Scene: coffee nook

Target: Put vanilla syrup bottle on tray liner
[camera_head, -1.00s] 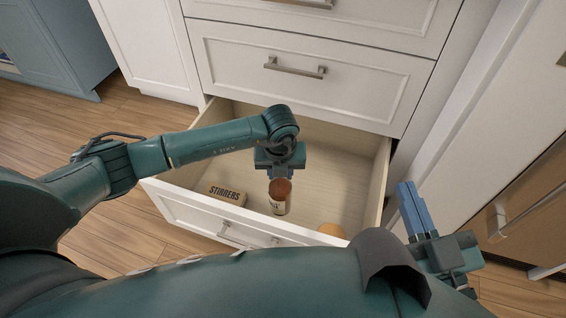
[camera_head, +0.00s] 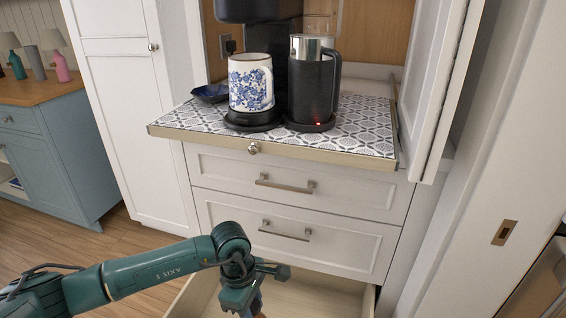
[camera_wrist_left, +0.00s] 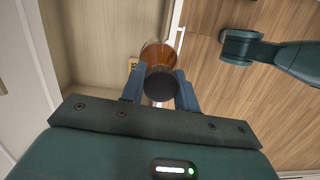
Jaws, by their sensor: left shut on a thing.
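The amber syrup bottle (camera_wrist_left: 158,54) with a dark cap is between the two blue fingers of my left gripper (camera_wrist_left: 160,86) in the left wrist view, and the fingers are shut on it. Its label cannot be read. In the head view my left gripper (camera_head: 250,300) is at the bottom edge, over the open lower drawer, with the bottle mostly out of frame. The tray liner (camera_head: 190,122), white with a dark pattern, covers the pull-out shelf higher up. My right gripper is not in view.
A blue-floral white kettle (camera_head: 250,85) and a black-and-steel jug (camera_head: 313,85) stand on bases on the liner. A dark blue dish (camera_head: 210,93) sits at its back left. The liner's front left and right side are clear. A cabinet door (camera_head: 440,90) stands at right.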

